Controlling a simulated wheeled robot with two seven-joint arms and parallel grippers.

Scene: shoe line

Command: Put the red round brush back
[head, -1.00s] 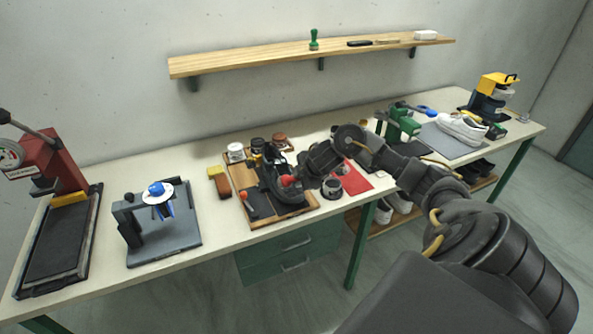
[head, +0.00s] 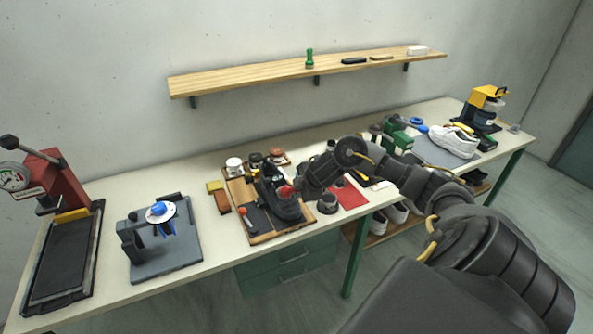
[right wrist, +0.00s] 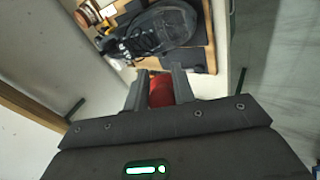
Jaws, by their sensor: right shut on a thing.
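My right gripper (right wrist: 160,88) is shut on a red round thing, the red round brush (right wrist: 161,91), in the right wrist view. In the head view the red of the brush (head: 285,190) shows at the right gripper (head: 291,191), close to the black shoe on the wooden tray (head: 284,239). The brush's lower end is hidden, so I cannot tell whether it touches anything. The black shoe (right wrist: 160,30) lies beyond the fingertips in the right wrist view. My left gripper is not in view.
A red-tipped tool (head: 249,222) lies on the tray's left part. Several jars (head: 234,165) stand behind the tray. A brown brush (head: 222,202) lies left of it. A red mat (head: 349,194) is to the right. A grey stand (head: 165,255) stands further left.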

